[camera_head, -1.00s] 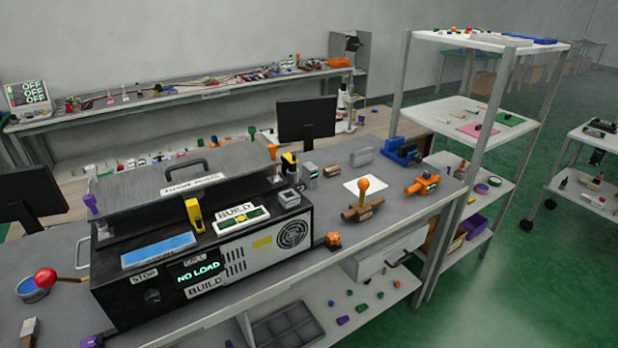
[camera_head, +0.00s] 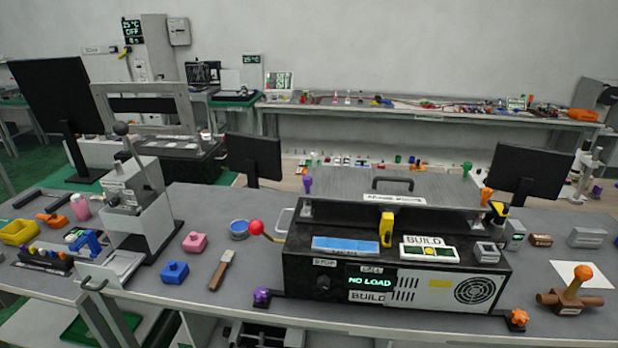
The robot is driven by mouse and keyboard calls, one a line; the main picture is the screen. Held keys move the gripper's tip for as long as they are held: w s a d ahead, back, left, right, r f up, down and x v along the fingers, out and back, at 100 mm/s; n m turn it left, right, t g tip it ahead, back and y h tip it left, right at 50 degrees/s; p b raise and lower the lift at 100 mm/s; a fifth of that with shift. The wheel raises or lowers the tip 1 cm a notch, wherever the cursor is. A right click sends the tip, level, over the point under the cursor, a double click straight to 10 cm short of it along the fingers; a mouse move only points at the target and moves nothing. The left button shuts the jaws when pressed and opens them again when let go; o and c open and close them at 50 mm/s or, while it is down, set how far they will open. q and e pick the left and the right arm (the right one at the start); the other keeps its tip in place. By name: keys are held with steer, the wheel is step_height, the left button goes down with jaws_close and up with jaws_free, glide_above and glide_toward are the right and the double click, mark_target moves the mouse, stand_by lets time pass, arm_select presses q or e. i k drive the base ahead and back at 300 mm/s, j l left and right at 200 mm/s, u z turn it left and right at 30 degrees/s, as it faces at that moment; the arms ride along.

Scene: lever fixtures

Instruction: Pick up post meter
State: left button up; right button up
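I cannot tell for certain which thing is the post meter. A small yellow upright device (camera_head: 386,230) stands at the front of the black machine (camera_head: 300,262). A yellow and black device (camera_head: 498,212) stands at the machine's right end. A white panel with a small display (camera_head: 429,253) sits on the machine between them, and a small grey box (camera_head: 487,252) with a screen sits on its right front edge. Neither of my grippers is in view.
A lever with a red ball (camera_head: 256,228) sticks out left of the machine. A grey press (camera_head: 137,205) stands further left. Pink (camera_head: 195,242) and blue (camera_head: 174,272) blocks and a brush (camera_head: 221,270) lie between. A brown valve with an orange knob (camera_head: 571,298) stands at right.

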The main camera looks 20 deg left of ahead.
mark_target(514, 232)
steer(key=u, duration=0.2)
steer(key=l+u, duration=0.35)
steer(key=i+l+u, duration=0.1)
steer(key=l+u, duration=0.55)
steer(key=j, duration=0.1)
